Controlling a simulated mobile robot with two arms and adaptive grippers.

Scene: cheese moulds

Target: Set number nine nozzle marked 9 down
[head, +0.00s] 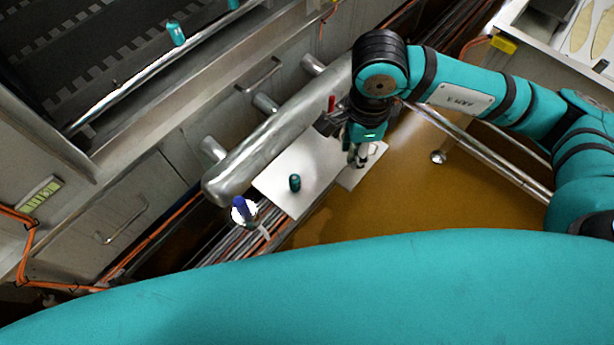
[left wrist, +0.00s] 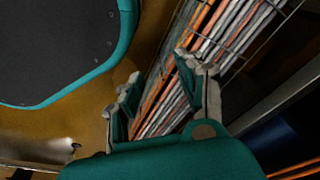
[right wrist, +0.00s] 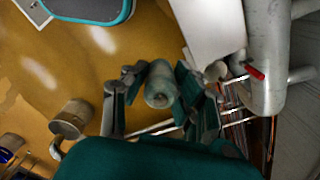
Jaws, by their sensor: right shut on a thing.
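In the right wrist view, my right gripper (right wrist: 158,98) is shut on a grey-green cylindrical nozzle (right wrist: 160,84). No number can be read on it. In the head view, the right gripper (head: 357,160) points down over a small pale plate (head: 372,158) beside a larger white board (head: 316,158). The held nozzle is mostly hidden there by the fingers. A dark teal cylinder (head: 294,183) stands on the white board, left of the gripper. My left gripper (left wrist: 160,100) shows only in its wrist view, open and empty, with cable bundles below.
A thick metal pipe (head: 270,135) with stubs runs along the board's far side. A blue-topped item (head: 240,210) is near its end. A teal cylinder (head: 175,33) sits on the dark conveyor. A red valve handle (right wrist: 254,72) is close to the right gripper. Brown floor (head: 400,205) lies right.

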